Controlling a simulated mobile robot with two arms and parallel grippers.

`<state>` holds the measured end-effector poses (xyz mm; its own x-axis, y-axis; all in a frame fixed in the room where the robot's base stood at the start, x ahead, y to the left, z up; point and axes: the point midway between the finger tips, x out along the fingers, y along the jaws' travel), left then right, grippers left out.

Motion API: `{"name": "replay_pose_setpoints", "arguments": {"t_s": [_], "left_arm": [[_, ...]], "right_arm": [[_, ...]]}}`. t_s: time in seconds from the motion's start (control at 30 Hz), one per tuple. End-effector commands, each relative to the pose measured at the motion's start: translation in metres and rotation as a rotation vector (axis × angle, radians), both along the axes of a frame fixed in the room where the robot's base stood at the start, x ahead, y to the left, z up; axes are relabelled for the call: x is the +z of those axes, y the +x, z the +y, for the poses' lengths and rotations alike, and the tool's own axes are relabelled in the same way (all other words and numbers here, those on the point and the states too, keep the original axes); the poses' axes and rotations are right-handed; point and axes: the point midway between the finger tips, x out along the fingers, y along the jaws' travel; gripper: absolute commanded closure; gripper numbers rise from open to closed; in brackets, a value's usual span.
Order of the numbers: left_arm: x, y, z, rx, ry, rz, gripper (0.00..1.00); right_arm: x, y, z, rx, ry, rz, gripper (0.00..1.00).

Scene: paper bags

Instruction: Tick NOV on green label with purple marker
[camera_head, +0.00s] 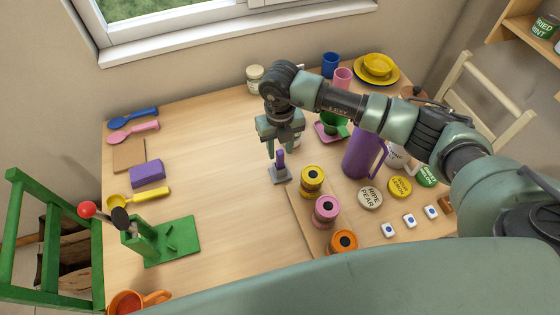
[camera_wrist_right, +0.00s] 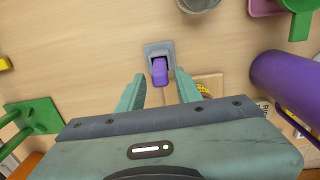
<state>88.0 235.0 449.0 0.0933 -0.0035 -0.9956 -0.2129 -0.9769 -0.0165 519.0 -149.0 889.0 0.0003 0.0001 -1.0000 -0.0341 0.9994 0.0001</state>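The purple marker (camera_head: 281,160) stands upright in a small grey holder (camera_head: 279,175) near the middle of the table. It also shows in the right wrist view (camera_wrist_right: 159,71). My right gripper (camera_head: 282,148) is open above the marker; in the wrist view its two fingers (camera_wrist_right: 160,86) lie on either side of it, with gaps. A round green label (camera_head: 427,176) lies at the right of the table, partly hidden behind my right arm. Its NOV mark is not legible. My left gripper is not in view.
A purple pitcher (camera_head: 362,152) stands right of the holder. Yellow (camera_head: 312,182), pink (camera_head: 326,210) and orange (camera_head: 343,243) spools stand on a board in front. Ripe pear (camera_head: 370,197) and yellow (camera_head: 400,187) labels lie right.

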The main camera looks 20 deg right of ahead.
Motion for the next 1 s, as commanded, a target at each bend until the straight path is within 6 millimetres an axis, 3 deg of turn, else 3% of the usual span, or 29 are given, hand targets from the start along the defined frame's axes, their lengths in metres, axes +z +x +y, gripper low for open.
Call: {"name": "replay_pose_setpoints", "arguments": {"t_s": [0.03, 0.13, 0.17, 1.0], "left_arm": [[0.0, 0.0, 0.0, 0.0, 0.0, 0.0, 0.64], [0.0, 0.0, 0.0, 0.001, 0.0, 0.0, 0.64], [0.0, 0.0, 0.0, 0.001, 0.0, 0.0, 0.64], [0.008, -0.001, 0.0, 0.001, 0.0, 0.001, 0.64]], "right_arm": [[0.0, 0.0, 0.0, 0.0, 0.0, 0.0, 0.71], [0.0, 0.0, 0.0, 0.0, 0.0, 0.0, 0.99], [0.0, 0.0, 0.0, 0.0, 0.0, 0.0, 1.0], [0.014, 0.0, 0.0, 0.0, -0.001, 0.0, 1.0]]}}
